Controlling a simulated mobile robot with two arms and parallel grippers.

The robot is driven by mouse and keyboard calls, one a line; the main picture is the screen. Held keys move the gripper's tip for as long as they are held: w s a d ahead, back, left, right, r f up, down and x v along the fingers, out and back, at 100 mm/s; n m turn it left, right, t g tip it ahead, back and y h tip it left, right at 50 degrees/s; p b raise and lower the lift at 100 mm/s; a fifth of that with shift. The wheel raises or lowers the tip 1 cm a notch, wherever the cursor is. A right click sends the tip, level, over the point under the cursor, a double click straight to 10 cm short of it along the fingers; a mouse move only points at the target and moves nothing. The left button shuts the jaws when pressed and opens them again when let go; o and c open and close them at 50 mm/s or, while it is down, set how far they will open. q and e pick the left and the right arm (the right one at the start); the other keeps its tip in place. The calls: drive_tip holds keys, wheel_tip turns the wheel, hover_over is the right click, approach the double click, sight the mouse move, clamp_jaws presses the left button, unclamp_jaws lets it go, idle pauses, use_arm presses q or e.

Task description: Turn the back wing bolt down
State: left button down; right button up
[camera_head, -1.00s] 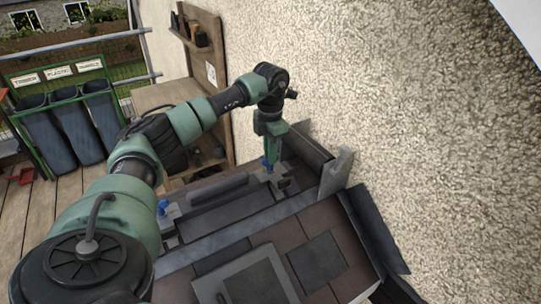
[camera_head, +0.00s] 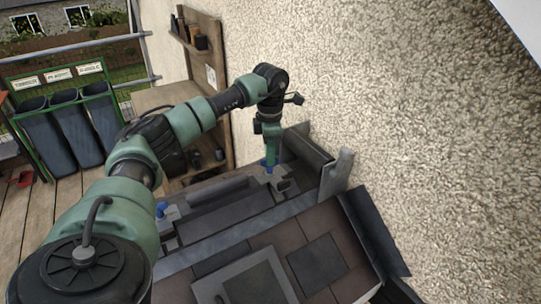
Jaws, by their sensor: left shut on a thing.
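My left gripper (camera_head: 270,160) points straight down at the far end of a dark grey machine bed (camera_head: 232,219), close to the wall. It is shut on a blue wing bolt (camera_head: 269,168), the back one. The fingers hide most of this bolt, and only a bit of blue shows below them. A second blue wing bolt (camera_head: 161,209) stands free at the near left end of the bed, on a pale grey bracket. My right gripper is not in view.
Brown and dark tiles (camera_head: 316,263) with a grey framed panel (camera_head: 246,285) lie in front of the bed. A rough plaster wall (camera_head: 400,130) closes the right side. A wooden shelf unit (camera_head: 205,60) stands behind. Several dark bins (camera_head: 75,130) stand at the left on the plank floor.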

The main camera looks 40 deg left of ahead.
use_arm(q)
drive_tip(key=shift+w+a+r, duration=0.15)
drive_tip(key=shift+a+r, duration=0.05)
drive_tip(key=shift+r, duration=0.1)
drive_tip(key=c, duration=1.5)
unclamp_jaws()
drive_tip(key=shift+c, duration=0.2)
drive_tip(key=shift+s+f, duration=0.1)
drive_tip(key=shift+s, duration=0.1)
drive_tip(key=shift+d, duration=0.1)
wheel_tip(320, 180, up, 6)
drive_tip(key=shift+r+b, duration=0.25)
drive_tip(key=shift+b, duration=1)
drive_tip(key=shift+r, duration=0.7)
drive_tip(key=shift+f, duration=0.15)
